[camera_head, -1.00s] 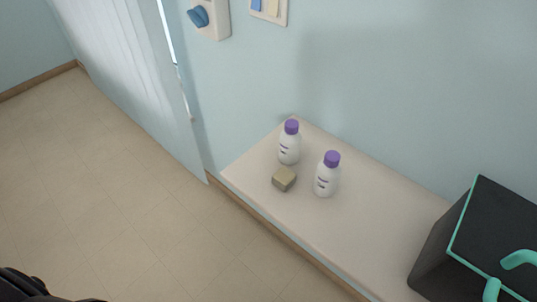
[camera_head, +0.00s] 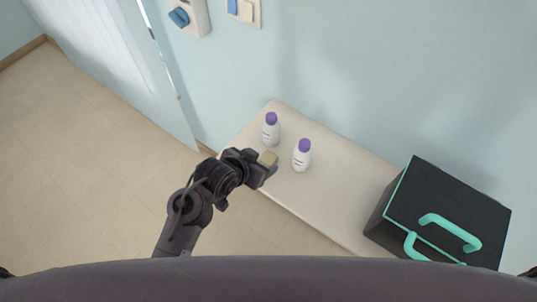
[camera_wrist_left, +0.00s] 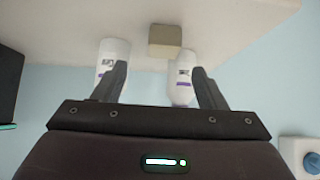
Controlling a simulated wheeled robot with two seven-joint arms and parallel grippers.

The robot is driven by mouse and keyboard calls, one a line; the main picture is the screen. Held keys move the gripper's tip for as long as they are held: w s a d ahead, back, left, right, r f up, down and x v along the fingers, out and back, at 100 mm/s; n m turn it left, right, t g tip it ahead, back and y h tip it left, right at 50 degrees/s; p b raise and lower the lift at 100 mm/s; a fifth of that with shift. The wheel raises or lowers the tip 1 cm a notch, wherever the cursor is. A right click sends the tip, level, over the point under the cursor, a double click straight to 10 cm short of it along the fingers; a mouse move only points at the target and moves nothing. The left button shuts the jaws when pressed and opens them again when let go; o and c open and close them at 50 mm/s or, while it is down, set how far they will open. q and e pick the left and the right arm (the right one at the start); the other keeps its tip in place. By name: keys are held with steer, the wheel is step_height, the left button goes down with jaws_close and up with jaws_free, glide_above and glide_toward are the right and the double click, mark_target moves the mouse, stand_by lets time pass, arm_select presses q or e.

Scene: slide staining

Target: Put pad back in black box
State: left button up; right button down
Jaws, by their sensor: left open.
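The pad (camera_head: 268,158) is a small tan block on the light shelf, beside two white bottles; it also shows in the left wrist view (camera_wrist_left: 165,40). My left gripper (camera_head: 262,170) is open at the front edge of the shelf, right by the pad. In the left wrist view the pad lies beyond and between the spread fingers (camera_wrist_left: 163,85), with nothing held. The black box (camera_head: 440,205) with teal trim and handles stands at the right end of the shelf. Its top looks closed. My right gripper is not in view.
One bottle with a purple cap (camera_head: 271,130) stands behind the pad and another (camera_head: 302,155) to its right, both close to my gripper. The shelf (camera_head: 335,195) is clear between the right bottle and the box. Wall switches (camera_head: 244,10) are above.

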mark_target(268, 157)
arm_select(q)
steer(key=shift+x, duration=0.95)
steer(key=shift+p+x, duration=0.75)
steer(key=shift+x, duration=0.05)
steer(key=p+x, duration=0.1)
steer(key=x, duration=0.2)
steer(key=shift+w+a, duration=0.2)
steer(key=shift+w+d+f, duration=0.2)
steer(key=shift+f, duration=0.2)
steer(key=c, duration=1.1)
steer(key=shift+c, duration=0.2)
